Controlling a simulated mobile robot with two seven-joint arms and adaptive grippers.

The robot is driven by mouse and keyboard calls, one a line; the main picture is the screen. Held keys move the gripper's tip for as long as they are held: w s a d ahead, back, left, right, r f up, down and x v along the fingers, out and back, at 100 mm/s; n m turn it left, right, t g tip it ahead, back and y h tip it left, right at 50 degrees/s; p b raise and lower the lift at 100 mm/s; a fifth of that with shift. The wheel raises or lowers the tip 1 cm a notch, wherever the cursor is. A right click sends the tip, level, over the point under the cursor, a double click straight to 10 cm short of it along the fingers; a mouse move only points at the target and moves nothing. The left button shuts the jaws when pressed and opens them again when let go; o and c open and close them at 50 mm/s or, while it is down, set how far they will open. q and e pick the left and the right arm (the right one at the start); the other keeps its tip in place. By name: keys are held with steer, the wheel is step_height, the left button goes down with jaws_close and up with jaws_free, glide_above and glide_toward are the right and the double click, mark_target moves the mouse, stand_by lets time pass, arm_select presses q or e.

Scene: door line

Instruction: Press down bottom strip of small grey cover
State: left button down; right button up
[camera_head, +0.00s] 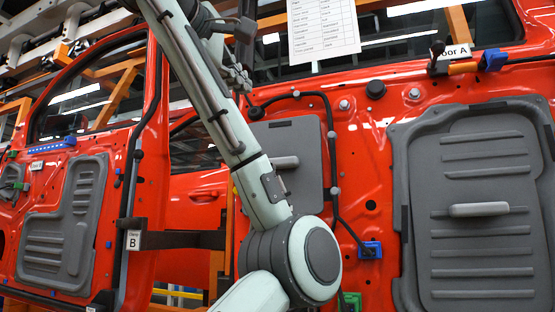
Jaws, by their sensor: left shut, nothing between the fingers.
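The small grey cover (307,140) sits on the red door panel in the middle of the view, left of a larger cover. It has a light grey handle (285,162) and a dark slot near its top edge. My left arm crosses in front of its left and lower part, so its bottom strip is largely hidden. My left gripper (238,78) shows as dark finger parts beside the forearm, above and left of the small cover. It is shut with nothing in it and appears apart from the cover. My right gripper is not in view.
A large grey cover (480,245) with a handle is on the right of the door. Another grey cover (65,230) is on the door at left. Black cable (329,125) and a blue clip (370,249) lie right of the small cover. A paper sheet (322,30) hangs above.

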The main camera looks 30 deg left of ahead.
arm_select(q)
steer(key=w+a+f+n+y+p, duration=0.2)
steer(key=w+a+f+p, duration=0.45)
steer(key=w+f, duration=0.35)
steer(key=w+d+f+m+h+p, duration=0.15)
steer(key=d+f+p, duration=0.25)
steer(key=f, duration=0.7)
steer(key=x, duration=0.6)
steer(key=shift+a, duration=0.15)
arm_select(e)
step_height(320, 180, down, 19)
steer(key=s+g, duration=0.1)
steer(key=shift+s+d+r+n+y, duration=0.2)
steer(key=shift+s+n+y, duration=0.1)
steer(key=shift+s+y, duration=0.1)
arm_select(q)
steer(key=shift+w+a+r, duration=0.1)
steer(key=shift+w, duration=0.4)
steer(key=shift+h, duration=0.25)
steer(key=v, duration=0.7)
